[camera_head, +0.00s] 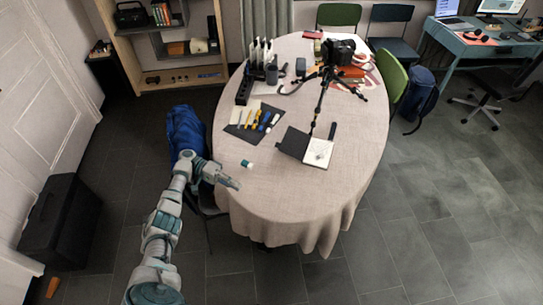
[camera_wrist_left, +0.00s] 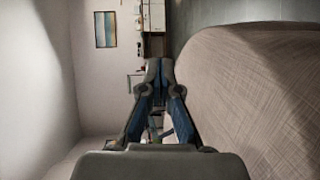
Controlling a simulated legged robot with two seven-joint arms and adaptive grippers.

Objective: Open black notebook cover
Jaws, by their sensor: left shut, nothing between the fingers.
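The black notebook (camera_head: 295,143) lies open on the oval table, its dark cover folded out to the left and a white page (camera_head: 318,152) showing on the right. A small drawing or object on the page is too small to tell. My left gripper (camera_head: 234,184) is at the table's left front edge, apart from the notebook and to its lower left. In the left wrist view the fingers of the left gripper (camera_wrist_left: 159,66) meet at the tips and hold nothing. The notebook is not in that view. My right gripper is not in view.
The table (camera_head: 290,205) has a pale cloth, bare at the front. A small teal and white item (camera_head: 247,164) lies near the left gripper. A tool mat (camera_head: 240,133) lies left of the notebook. A tripod (camera_head: 322,100) with a camera stands behind it.

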